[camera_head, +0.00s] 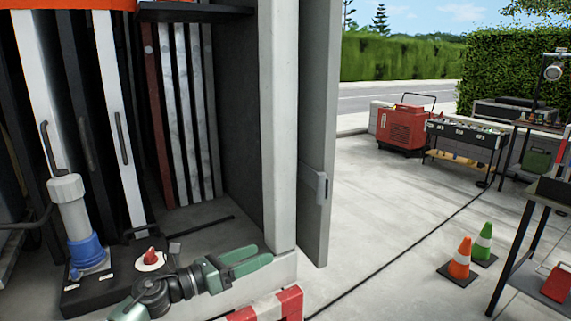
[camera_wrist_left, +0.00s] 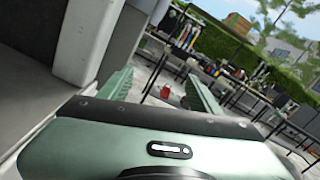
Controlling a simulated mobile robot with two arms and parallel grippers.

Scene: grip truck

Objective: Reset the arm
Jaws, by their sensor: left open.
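My left gripper (camera_head: 246,262) is green and reaches in from the lower left of the head view, in front of the truck's grey door post. Its two fingers are apart with nothing between them. In the left wrist view the open fingers (camera_wrist_left: 158,90) stand either side of a gap, with the paved yard beyond. My right gripper is in neither view.
A black box with a blue and grey plug (camera_head: 85,250) and a red knob (camera_head: 150,257) is close to my arm. A red-and-white barrier (camera_head: 270,306) is just below the gripper. Cones (camera_head: 460,259) and tables (camera_head: 465,138) stand right. Open paving lies between.

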